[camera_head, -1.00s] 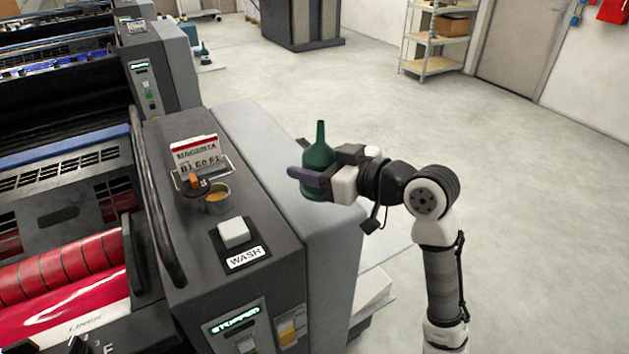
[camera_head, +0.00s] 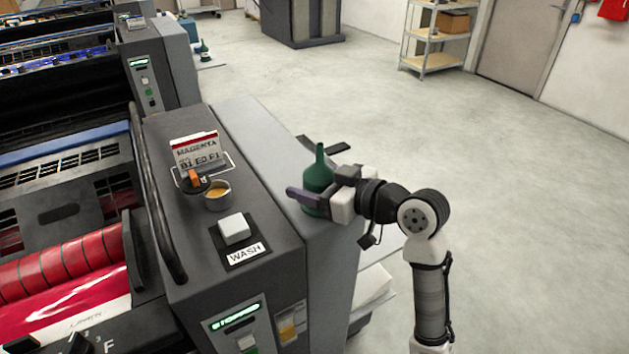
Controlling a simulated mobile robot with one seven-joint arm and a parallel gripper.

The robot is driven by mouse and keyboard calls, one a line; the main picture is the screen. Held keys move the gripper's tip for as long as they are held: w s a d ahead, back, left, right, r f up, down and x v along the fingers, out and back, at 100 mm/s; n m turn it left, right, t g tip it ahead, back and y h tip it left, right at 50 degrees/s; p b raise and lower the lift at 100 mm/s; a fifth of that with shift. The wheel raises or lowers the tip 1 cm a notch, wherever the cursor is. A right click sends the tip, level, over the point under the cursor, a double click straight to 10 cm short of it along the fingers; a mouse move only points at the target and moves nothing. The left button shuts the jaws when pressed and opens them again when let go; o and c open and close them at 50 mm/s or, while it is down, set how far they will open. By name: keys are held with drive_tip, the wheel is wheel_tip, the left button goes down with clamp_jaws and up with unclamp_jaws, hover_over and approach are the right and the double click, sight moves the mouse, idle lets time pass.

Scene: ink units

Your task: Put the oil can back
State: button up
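The oil can (camera_head: 319,172) is a dark green bottle-shaped can with a narrow spout, standing upright at the outer right edge of the near press unit (camera_head: 265,165). My gripper (camera_head: 318,195) comes from the right, with its fingers around the can's body. The front finger covers the lower body, and the base is mostly hidden. I cannot tell whether the base touches a surface.
On the press top are a MAGENTA sign (camera_head: 196,152), a small cup of amber liquid (camera_head: 217,195) and a white WASH button (camera_head: 234,228). Another green can (camera_head: 203,48) stands by the farther unit. The floor (camera_head: 480,160) to the right is open, with a shelf rack (camera_head: 435,38) behind.

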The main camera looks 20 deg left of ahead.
drive_tip(key=shift+o, duration=0.7)
drive_tip(key=shift+r, duration=0.1)
drive_tip(key=shift+r, duration=0.15)
drive_tip(key=b+v, duration=0.3)
drive_tip(key=v, duration=0.9)
drive_tip(key=shift+c, duration=0.5)
